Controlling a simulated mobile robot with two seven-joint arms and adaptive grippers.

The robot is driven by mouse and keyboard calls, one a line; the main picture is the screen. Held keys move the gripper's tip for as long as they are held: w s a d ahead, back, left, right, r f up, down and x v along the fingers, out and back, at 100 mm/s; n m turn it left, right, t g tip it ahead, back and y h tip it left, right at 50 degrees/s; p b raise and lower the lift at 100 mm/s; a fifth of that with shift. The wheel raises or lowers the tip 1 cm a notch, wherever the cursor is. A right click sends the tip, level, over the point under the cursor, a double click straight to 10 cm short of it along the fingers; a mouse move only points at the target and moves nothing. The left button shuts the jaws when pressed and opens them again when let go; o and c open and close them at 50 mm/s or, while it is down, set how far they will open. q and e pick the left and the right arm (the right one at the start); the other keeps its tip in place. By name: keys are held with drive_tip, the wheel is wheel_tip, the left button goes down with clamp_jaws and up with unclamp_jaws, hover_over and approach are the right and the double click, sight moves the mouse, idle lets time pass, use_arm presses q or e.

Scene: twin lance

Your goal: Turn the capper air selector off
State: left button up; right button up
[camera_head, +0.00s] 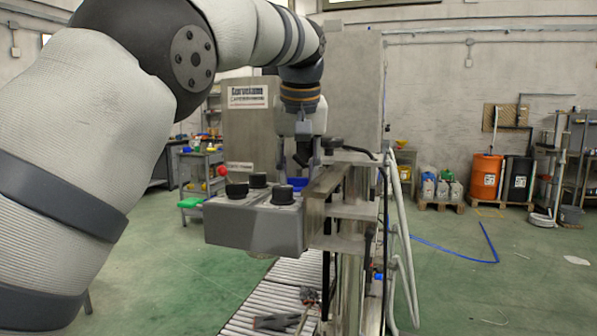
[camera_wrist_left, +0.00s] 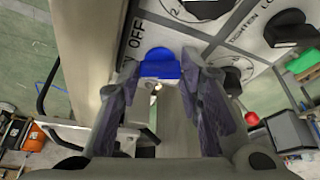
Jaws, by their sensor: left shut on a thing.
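The blue selector handle (camera_head: 299,182) shows behind the box's knobs. In the left wrist view the blue selector handle (camera_wrist_left: 160,65) lies between the fingers, beside a white label plate with the word OFF (camera_wrist_left: 137,32). My left gripper (camera_head: 302,162) reaches down over the far side of the box. Its fingers (camera_wrist_left: 161,76) are closed on the blue handle from both sides. The handle's exact pointing is hard to tell. My right gripper is not in view.
A metal post and bracket frame (camera_head: 350,210) with hoses stands just right of the box. A roller conveyor (camera_head: 285,290) runs below, with a dark glove-like item (camera_head: 277,321) on it. More black knobs (camera_wrist_left: 290,28) sit near the fingers.

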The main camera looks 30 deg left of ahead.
use_arm(q)
drive_tip(key=m+h, duration=0.1)
drive_tip(key=m, duration=0.1)
drive_tip(key=m+h, duration=0.1)
drive_tip(key=m, duration=0.2)
drive_tip(key=shift+a+t, duration=0.2)
drive_tip(key=shift+t, duration=0.2)
drive_tip(key=m+h, duration=0.1)
drive_tip(key=m, duration=0.4)
drive_tip(key=shift+a+h, duration=0.2)
drive_tip(key=shift+h, duration=0.2)
drive_tip(key=o, duration=0.9)
drive_tip(key=v, duration=0.7)
drive_tip(key=shift+r, duration=0.25)
drive_tip(key=shift+s, duration=0.1)
